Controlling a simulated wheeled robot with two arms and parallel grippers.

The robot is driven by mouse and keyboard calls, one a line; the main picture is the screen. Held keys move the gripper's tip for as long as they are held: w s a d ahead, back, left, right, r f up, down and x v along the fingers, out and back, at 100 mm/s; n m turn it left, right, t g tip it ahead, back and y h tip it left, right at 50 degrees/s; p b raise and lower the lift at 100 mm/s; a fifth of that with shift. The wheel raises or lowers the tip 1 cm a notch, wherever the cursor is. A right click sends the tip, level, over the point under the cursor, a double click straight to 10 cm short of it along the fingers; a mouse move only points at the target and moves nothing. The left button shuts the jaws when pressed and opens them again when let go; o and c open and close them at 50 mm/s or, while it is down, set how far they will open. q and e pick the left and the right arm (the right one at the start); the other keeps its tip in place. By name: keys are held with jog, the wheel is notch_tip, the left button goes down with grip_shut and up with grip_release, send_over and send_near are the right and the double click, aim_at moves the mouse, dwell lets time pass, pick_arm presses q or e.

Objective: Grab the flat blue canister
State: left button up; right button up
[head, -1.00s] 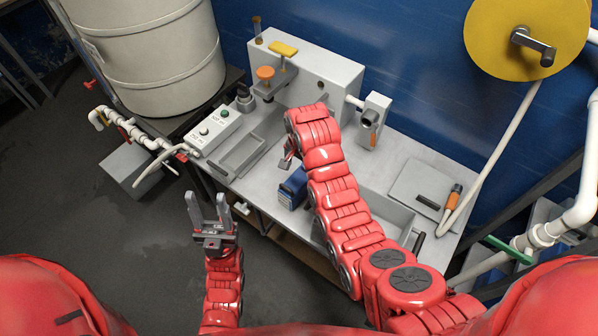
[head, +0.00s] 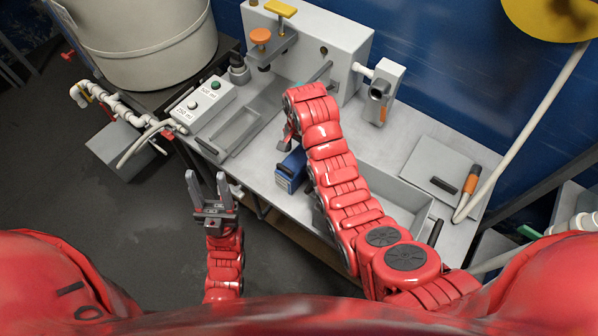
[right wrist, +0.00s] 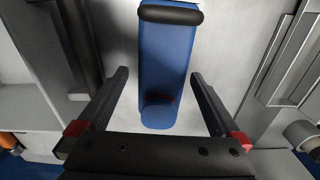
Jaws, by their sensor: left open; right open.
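The flat blue canister (head: 291,170) stands on the grey bench, partly hidden behind my right arm in the head view. In the right wrist view the blue canister (right wrist: 166,60) has a dark handle bar across its far end and a round blue cap at its near end. My right gripper (right wrist: 160,90) is open, with one finger on each side of the canister and a gap on both sides. In the head view my right gripper (head: 288,140) is mostly hidden by its wrist. My left gripper (head: 207,182) is open and empty, off the bench's front edge.
A grey tray (head: 232,133) and a button box (head: 203,104) lie left of the canister. A grey machine (head: 318,50) with an orange knob stands behind. A sink (head: 410,207) is to the right. A white drum (head: 140,40) stands at the back left.

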aim_at(299, 158)
jog(key=shift+s+f, duration=0.1)
jog(key=shift+f, duration=0.35)
jog(key=f+p, duration=0.3)
jog(key=shift+a+f, duration=0.2)
jog(key=shift+a, duration=0.05)
jog(key=shift+f, duration=0.8)
jog(key=shift+c, duration=0.3)
grip_shut()
